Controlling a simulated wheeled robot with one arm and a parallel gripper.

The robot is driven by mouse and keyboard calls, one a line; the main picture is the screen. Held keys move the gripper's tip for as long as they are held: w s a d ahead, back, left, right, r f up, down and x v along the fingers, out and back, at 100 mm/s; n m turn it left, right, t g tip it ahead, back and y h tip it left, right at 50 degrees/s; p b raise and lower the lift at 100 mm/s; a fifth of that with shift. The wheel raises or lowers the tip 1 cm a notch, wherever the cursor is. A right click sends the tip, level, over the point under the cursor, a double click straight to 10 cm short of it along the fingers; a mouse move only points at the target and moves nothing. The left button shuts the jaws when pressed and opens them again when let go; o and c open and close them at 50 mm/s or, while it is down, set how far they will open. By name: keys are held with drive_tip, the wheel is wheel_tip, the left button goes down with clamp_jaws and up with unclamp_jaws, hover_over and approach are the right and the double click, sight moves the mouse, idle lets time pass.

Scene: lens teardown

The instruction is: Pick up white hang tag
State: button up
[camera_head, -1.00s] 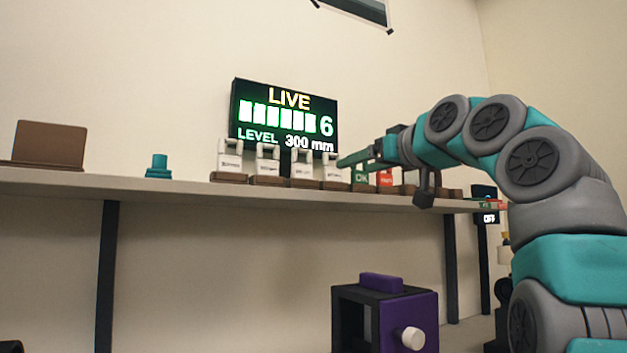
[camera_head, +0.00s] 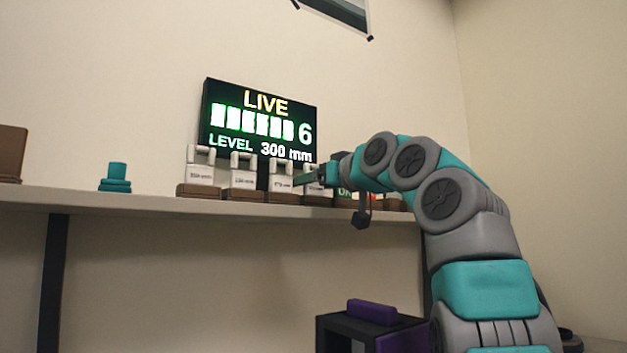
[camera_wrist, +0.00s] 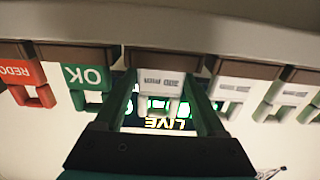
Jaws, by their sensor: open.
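Several white hang tags with dark print stand in a row on brown blocks along the shelf. One white hang tag (camera_wrist: 160,86) is in the middle of the wrist view, upside down, with its brown block (camera_wrist: 163,60) beyond it. My gripper (camera_wrist: 161,80) is open, with one green finger on each side of this tag. Whether the fingers touch it cannot be told. In the head view my gripper (camera_head: 309,179) is at the right end of the white row and partly hides the tag there. Other white tags (camera_head: 243,180) stand to its left.
A green OK tag (camera_wrist: 86,77) and a red REDO tag (camera_wrist: 27,75) are close beside in the wrist view. A lit display (camera_head: 258,130) is behind the row. A teal stepped part (camera_head: 116,178) stands on the shelf (camera_head: 120,203) at left. A purple-black box (camera_head: 370,320) is below.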

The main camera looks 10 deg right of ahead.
sight(305, 171)
drive_tip(key=shift+x, duration=1.1)
drive_tip(key=shift+c, duration=0.4)
drive_tip(key=c, duration=1)
wheel_tip(305, 171, up, 3)
drive_tip(key=p, duration=0.3)
drive_tip(key=shift+w, duration=0.1)
drive_tip(key=b+v, duration=0.2)
drive_tip(key=v, duration=0.7)
drive_tip(key=b+v, duration=0.2)
drive_tip(key=v, duration=0.7)
drive_tip(key=shift+r, duration=0.2)
